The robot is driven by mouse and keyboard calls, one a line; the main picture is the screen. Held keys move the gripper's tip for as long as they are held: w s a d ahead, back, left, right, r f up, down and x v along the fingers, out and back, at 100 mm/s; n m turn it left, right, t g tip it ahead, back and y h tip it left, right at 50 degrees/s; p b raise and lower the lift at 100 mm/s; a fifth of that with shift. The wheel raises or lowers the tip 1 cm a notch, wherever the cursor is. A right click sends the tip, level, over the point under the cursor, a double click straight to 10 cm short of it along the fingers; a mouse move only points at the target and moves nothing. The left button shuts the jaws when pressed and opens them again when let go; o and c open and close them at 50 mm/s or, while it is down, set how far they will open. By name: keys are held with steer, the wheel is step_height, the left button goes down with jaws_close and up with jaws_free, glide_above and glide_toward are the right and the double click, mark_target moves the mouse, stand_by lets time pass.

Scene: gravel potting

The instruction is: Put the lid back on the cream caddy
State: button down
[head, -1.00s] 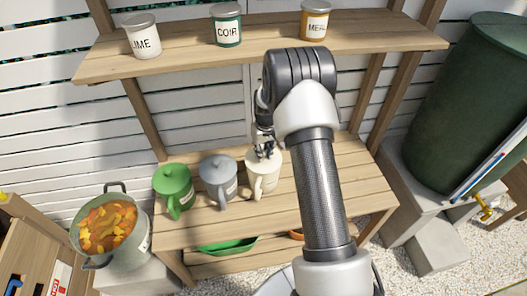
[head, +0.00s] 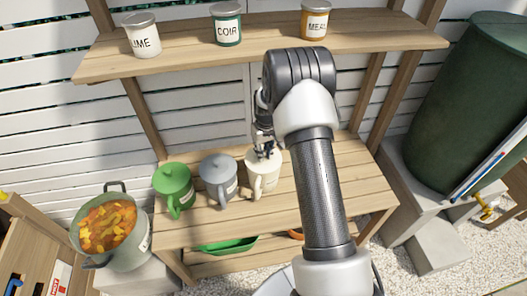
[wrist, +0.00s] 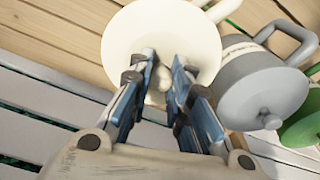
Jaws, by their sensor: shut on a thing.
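The cream caddy (head: 266,183) stands on the bench at the right end of a row of caddies, its handle toward the front. My gripper (head: 265,151) is directly above it, pointing down. In the wrist view my gripper (wrist: 160,76) is shut on the small knob of the cream lid (wrist: 125,45), with the knob between the fingertips. The lid is at the caddy's mouth and looks level with it. The wrist view shows the lid as a round disc covering most of the caddy. I cannot tell whether its rim is fully seated.
A grey caddy (head: 218,182) stands close left of the cream one, and a green caddy (head: 174,190) further left, both lidded. A shelf (head: 270,38) with labelled jars is above the bench. The bench (head: 225,220) is clear in front.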

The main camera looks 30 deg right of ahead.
steer(key=c, duration=1.4)
jaws_free()
steer(key=shift+o, duration=0.2)
steer(key=o, duration=0.4)
steer(key=shift+r, duration=0.1)
